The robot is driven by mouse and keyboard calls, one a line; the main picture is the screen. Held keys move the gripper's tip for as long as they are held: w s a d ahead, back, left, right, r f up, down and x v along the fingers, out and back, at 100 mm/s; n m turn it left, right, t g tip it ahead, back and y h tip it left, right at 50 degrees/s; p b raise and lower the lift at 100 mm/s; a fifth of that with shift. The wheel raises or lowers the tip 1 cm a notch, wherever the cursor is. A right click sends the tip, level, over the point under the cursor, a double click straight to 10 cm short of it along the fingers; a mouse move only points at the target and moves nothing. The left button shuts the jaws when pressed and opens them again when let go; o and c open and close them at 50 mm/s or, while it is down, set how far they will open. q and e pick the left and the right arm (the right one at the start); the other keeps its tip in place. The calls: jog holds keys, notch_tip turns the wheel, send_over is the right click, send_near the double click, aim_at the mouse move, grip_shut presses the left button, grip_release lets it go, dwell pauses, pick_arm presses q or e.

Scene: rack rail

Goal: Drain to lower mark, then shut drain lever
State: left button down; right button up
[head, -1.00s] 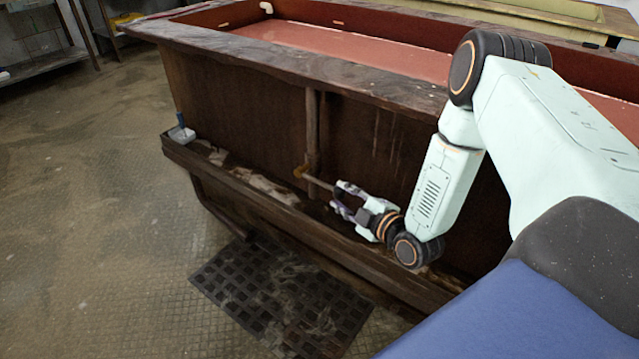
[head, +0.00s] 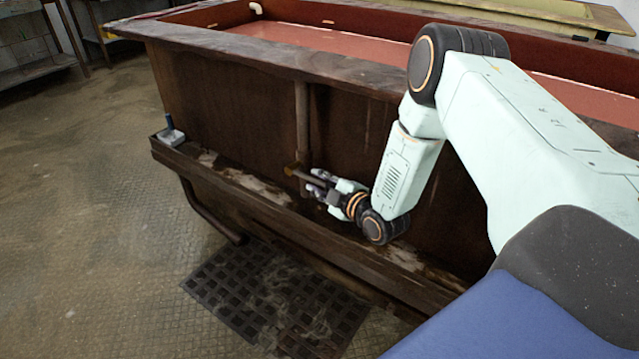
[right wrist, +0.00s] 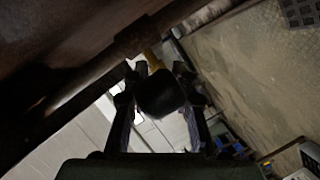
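A dark brown tank (head: 225,95) holds a flat red surface (head: 310,42) below its rim. A vertical pipe (head: 302,115) runs down its front to a brass valve (head: 291,169), which also shows in the right wrist view (right wrist: 152,60). The drain lever (head: 303,176) sticks out to the right from the valve, across the pipe. My right gripper (head: 320,183) is at the lever's free end. In the right wrist view the lever's dark rounded end (right wrist: 160,93) lies between the spread fingers; contact is unclear. No lower mark can be made out. My left gripper is out of view.
A black grated mat (head: 275,300) lies on the floor. The floor at left is clear.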

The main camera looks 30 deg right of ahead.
grip_shut()
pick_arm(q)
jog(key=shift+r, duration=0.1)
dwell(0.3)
